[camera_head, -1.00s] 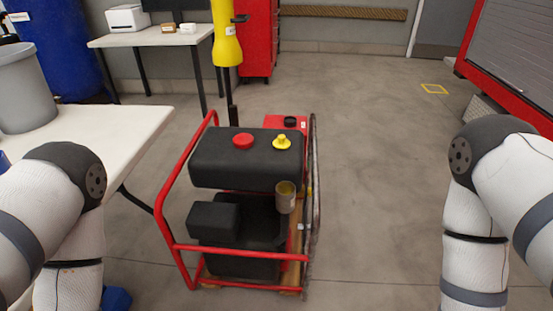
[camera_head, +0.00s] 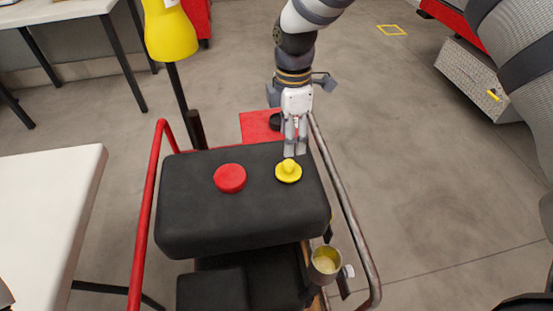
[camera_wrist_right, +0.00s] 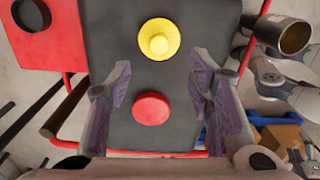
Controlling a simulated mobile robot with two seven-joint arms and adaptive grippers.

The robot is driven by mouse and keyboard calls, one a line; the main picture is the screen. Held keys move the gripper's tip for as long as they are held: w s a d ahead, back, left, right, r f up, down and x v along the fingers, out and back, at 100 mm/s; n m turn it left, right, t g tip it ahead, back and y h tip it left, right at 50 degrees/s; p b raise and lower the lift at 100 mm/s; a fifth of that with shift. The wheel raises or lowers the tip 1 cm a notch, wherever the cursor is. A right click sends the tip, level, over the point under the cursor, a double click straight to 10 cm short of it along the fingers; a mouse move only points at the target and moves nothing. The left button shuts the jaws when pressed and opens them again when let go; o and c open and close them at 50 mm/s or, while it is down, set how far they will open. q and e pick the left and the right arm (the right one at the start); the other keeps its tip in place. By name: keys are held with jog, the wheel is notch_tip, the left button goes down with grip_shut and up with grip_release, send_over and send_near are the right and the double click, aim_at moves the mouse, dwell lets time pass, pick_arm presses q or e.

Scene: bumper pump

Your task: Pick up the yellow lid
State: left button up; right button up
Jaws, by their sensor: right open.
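The yellow lid (camera_head: 288,171) sits on top of the black tank (camera_head: 190,215), to the right of a red lid (camera_head: 230,178). It has a round flange and a raised knob. My right gripper (camera_head: 295,152) hangs just behind the yellow lid in the head view, pointing down. In the right wrist view the open fingers (camera_wrist_right: 160,80) straddle the picture's middle. The yellow lid (camera_wrist_right: 159,39) shows above them and the red lid (camera_wrist_right: 151,109) shows between them. Nothing is held. My left gripper is not in view.
A red tube frame (camera_head: 146,225) surrounds the tank. A metal cup (camera_head: 325,262) is at its front right corner. A yellow post cover (camera_head: 170,35) stands behind left. A white table (camera_head: 45,210) is at the left.

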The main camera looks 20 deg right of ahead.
aim_at(289, 163)
notch_tip(289, 163, down, 9)
jog(key=shift+f+b, duration=0.1)
jog(key=shift+b, duration=0.25)
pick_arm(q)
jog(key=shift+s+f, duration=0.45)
pick_arm(e)
jog(key=c, duration=1.1)
